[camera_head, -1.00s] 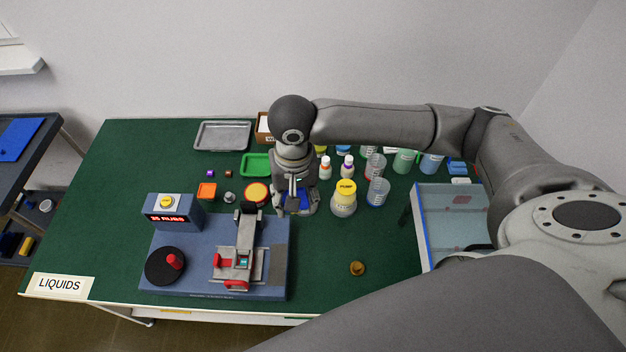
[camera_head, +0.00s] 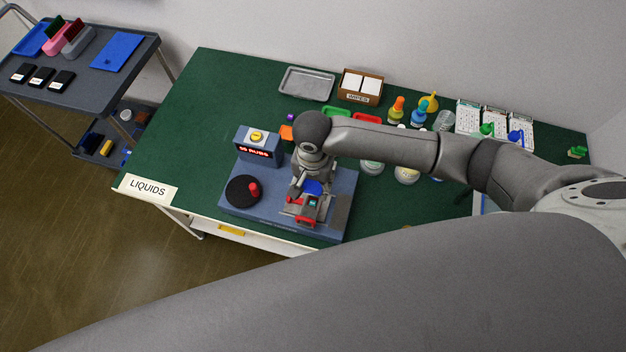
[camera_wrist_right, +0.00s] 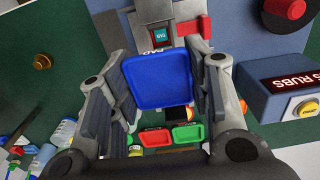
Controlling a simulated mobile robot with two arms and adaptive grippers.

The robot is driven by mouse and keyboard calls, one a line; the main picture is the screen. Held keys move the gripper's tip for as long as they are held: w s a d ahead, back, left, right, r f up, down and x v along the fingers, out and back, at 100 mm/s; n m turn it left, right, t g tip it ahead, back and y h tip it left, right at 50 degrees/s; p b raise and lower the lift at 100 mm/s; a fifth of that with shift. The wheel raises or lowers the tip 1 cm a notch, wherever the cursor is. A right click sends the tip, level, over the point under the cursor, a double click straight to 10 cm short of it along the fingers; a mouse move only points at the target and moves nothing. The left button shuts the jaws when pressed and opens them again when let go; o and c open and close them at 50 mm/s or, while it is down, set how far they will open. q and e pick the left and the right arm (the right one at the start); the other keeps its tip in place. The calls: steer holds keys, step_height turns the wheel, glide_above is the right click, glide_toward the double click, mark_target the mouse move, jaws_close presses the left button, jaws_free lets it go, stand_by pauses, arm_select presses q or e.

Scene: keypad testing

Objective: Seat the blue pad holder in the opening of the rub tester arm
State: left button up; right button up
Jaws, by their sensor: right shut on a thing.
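The blue pad holder (camera_wrist_right: 157,82) is a square blue piece between the fingers of my right gripper (camera_wrist_right: 160,72), which is shut on it. In the head view the blue pad holder (camera_head: 313,187) shows just below the right gripper (camera_head: 311,177), over the rub tester (camera_head: 342,212). The rub tester arm (camera_head: 301,211) has red parts and a teal patch. In the right wrist view the tester arm (camera_wrist_right: 158,14) lies just beyond the holder. My left gripper is out of view.
A grey tray (camera_head: 306,84), a wipes box (camera_head: 360,86) and several bottles sit at the back. A dark cart (camera_head: 90,75) stands at the far left.

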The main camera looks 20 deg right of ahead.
steer(key=shift+a+f, duration=0.1)
steer(key=shift+f, duration=0.05)
step_height(320, 180, down, 3)
steer(key=shift+r+b, duration=0.1)
steer(key=shift+b, duration=0.5)
steer(key=shift+f+b, duration=0.4)
steer(key=shift+f, duration=0.75)
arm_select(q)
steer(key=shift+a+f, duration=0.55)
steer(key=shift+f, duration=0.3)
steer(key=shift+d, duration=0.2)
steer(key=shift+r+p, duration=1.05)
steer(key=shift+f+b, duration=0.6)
arm_select(e)
steer(key=shift+f, duration=1.25)
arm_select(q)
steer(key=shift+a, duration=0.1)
